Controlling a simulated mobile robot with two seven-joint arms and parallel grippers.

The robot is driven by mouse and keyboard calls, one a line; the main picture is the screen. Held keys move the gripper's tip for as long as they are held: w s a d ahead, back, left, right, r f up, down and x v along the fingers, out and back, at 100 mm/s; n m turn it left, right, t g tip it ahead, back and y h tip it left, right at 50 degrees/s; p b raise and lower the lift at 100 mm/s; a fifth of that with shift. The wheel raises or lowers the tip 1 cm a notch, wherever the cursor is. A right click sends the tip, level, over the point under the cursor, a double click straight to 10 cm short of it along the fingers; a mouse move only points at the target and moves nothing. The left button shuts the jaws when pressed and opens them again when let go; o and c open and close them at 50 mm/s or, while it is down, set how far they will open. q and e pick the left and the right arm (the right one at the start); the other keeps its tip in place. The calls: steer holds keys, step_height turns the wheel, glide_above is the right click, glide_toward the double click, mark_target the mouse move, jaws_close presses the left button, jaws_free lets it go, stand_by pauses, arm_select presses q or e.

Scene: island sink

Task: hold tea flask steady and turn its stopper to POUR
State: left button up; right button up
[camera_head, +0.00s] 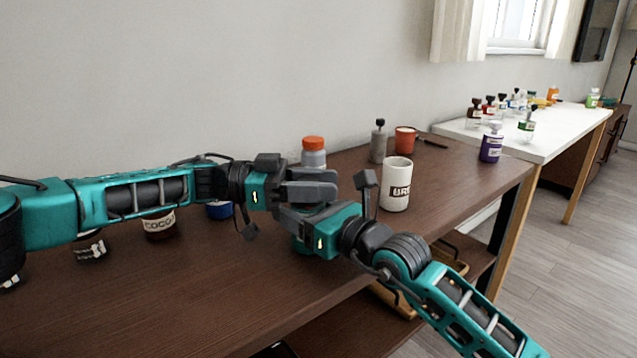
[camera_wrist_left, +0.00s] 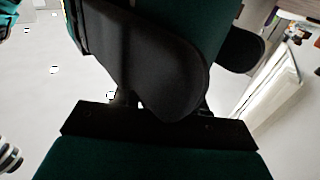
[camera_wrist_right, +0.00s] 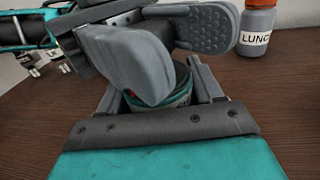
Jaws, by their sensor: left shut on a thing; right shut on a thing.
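The tea flask shows in the right wrist view as a dark teal, round container (camera_wrist_right: 183,92), mostly hidden by grey fingers. In the head view, only a small teal part (camera_head: 299,244) shows under the grippers. My right gripper (camera_head: 288,218) comes from the lower right and is shut around the flask's side. My left gripper (camera_head: 322,190) comes from the left, just above the right one, and is shut at the flask's top. The stopper and any POUR mark are hidden between the left fingers. The left wrist view shows mostly dark gripper parts.
A grey jar with an orange lid (camera_head: 314,153) stands close behind the grippers. Labelled jars (camera_head: 160,224) stand beneath my left arm. A grey bottle (camera_head: 378,145) and red cup (camera_head: 405,143) stand further back. The front tabletop is clear.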

arm_select(q)
steer(key=shift+r+m+g+y, duration=0.15)
steer(key=shift+m+g, duration=0.35)
steer(key=shift+g, duration=0.3)
steer(key=shift+r+m+g+y, duration=0.15)
steer(key=shift+m+g, duration=0.35)
steer(key=shift+g, duration=0.3)
steer(key=shift+s+f+m+g, duration=0.2)
steer(key=shift+m+g, duration=0.1)
steer(key=shift+g, duration=0.1)
steer(key=o, duration=1)
step_height(320, 180, up, 10)
